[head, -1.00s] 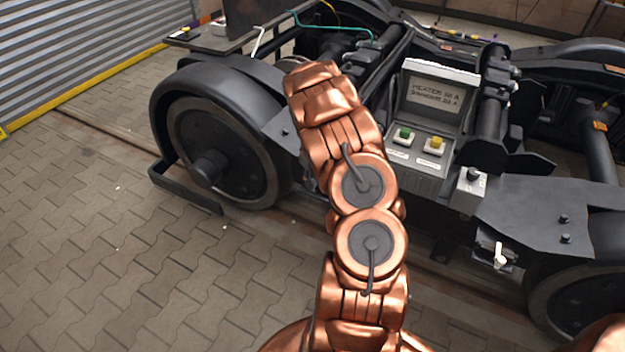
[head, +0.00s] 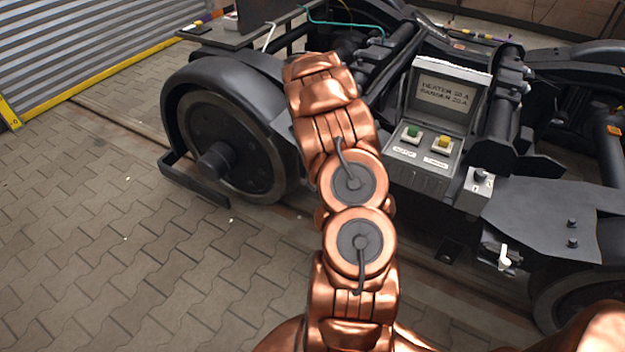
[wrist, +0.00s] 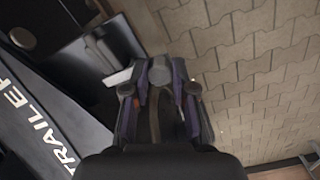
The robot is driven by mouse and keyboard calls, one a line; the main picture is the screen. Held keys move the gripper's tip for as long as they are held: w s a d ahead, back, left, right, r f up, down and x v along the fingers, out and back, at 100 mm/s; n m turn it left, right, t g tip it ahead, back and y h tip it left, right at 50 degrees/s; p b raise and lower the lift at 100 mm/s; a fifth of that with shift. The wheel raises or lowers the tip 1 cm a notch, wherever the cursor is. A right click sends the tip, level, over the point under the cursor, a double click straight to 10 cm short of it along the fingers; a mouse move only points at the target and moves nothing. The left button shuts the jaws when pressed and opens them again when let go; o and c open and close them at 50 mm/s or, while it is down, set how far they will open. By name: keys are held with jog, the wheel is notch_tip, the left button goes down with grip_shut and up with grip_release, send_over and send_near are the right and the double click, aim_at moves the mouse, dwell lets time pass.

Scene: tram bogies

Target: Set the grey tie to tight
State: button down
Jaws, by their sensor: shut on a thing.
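In the wrist view my gripper (wrist: 159,92) has its two dark fingers on either side of a grey piece with a round end (wrist: 160,70). The gripper is shut on this piece, which appears to be the grey tie. Its lower part and its exact setting are hidden by the fingers. In the head view my copper arm covers the gripper and the tie, so neither shows there.
A black bogie with a large wheel (head: 228,150) fills the back. A control box with a screen (head: 443,95), green button (head: 411,133) and yellow button (head: 443,142) stands right of my arm. A panel lettered TRAILER (wrist: 35,125) lies left. Paved floor (head: 100,230) is clear.

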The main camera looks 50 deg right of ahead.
jog(key=c, duration=0.9)
grip_release()
jog(key=shift+a, duration=0.15)
jog(key=shift+r, duration=6.05)
